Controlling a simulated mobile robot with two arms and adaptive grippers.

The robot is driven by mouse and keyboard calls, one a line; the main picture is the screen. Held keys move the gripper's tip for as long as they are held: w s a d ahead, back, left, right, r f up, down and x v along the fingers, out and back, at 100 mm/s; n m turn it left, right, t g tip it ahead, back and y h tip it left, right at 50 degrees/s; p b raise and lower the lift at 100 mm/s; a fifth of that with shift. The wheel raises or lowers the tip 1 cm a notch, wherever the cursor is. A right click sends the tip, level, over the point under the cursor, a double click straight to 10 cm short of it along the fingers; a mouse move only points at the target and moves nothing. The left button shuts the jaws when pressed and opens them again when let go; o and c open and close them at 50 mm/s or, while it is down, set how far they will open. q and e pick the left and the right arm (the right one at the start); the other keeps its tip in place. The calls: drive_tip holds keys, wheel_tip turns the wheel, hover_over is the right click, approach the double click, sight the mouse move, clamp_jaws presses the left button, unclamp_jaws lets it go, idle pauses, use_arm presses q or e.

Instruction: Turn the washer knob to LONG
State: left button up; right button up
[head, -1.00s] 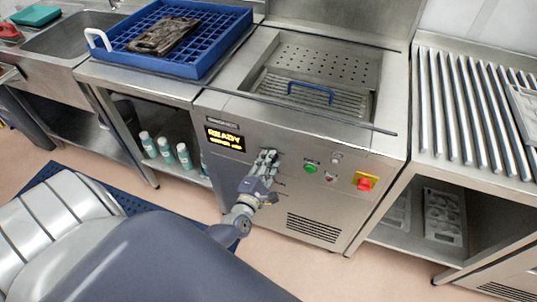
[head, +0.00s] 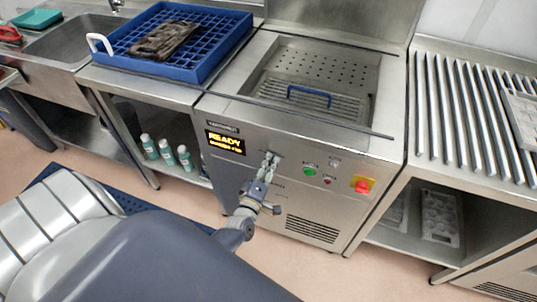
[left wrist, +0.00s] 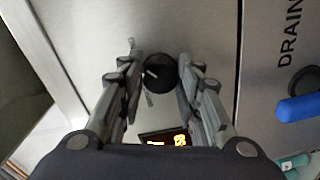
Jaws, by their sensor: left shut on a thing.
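The washer (head: 315,222) is a steel cabinet with a lit display (head: 226,143) that reads READY, with a smaller line below that I cannot read clearly. Its round black knob (left wrist: 159,73) has a pale pointer line and shows in the left wrist view, between the two fingers. My left gripper (head: 270,160) is at the front panel, below and right of the display, and shut on the knob; it also shows in the left wrist view (left wrist: 158,80). In the head view the fingers hide the knob. The labels around the knob are too small to read. My right gripper is not in view.
Right of the knob are a green button (head: 309,171) and a red stop knob on yellow (head: 363,185). A blue handle (head: 310,95) lies in the washer's open top. A blue rack (head: 222,60) holds a brown mould at left. A blue lever (left wrist: 298,108) shows near the DRAIN label.

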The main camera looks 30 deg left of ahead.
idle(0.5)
use_arm(q)
drive_tip(key=o, duration=1)
drive_tip(key=shift+o, duration=0.2)
drive_tip(key=shift+s, duration=0.1)
drive_tip(key=v, duration=1.2)
